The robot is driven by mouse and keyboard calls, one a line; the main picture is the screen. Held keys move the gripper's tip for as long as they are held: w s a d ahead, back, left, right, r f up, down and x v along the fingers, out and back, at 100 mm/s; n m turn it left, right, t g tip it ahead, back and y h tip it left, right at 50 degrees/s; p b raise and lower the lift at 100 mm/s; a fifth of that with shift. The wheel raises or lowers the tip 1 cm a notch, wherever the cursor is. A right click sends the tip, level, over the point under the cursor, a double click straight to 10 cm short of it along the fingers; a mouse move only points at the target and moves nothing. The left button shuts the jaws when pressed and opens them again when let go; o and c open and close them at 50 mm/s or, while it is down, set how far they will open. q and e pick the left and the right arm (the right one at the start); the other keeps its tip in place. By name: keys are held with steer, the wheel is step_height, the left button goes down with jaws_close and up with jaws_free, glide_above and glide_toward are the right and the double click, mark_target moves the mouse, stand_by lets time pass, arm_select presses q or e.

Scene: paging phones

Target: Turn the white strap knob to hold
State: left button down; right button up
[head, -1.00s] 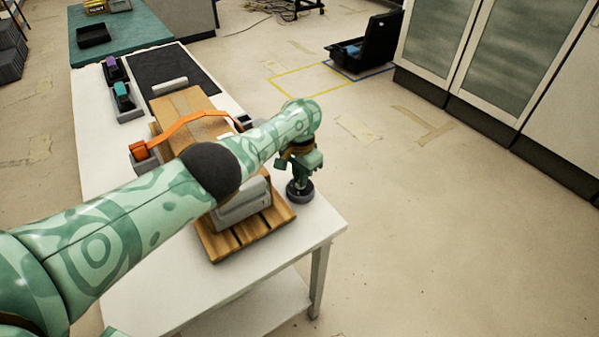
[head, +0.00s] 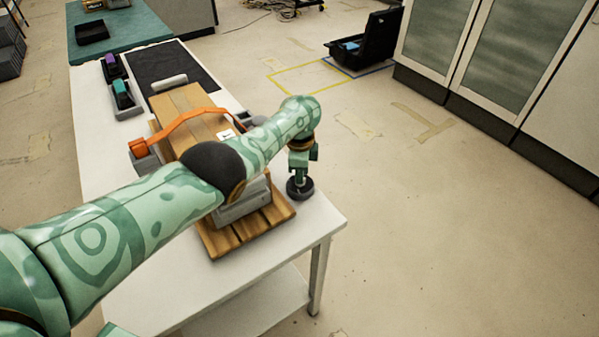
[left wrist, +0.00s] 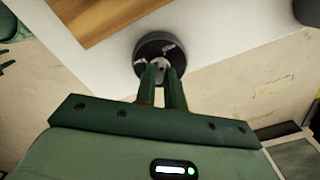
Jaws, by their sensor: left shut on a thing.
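A dark round knob base (head: 300,190) stands on the white table near its right corner in the head view. In the left wrist view the round base (left wrist: 143,68) carries small white marks around its rim and a pale centre piece between my fingertips. My left gripper (head: 300,176) points straight down over it. In the left wrist view the left gripper (left wrist: 162,72) has its two green fingers close together on the knob's centre. The fingers hide part of the knob, and I cannot read its setting.
A wooden box with an orange strap (head: 185,122) and a grey device sit on a wooden pallet (head: 225,243), left of the knob. Phones in cradles (head: 122,100) and a black mat (head: 165,75) lie farther back. The table edge (head: 335,232) is close to the knob.

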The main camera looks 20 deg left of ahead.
arm_select(q)
steer(key=shift+d+r+m, duration=0.1)
steer(key=shift+d+m, duration=0.1)
steer(key=shift+m, duration=0.4)
steer(key=shift+w, duration=0.1)
steer(key=c, duration=1.5)
jaws_free()
steer(key=shift+r, duration=0.15)
step_height(320, 180, up, 16)
steer(key=p, duration=1)
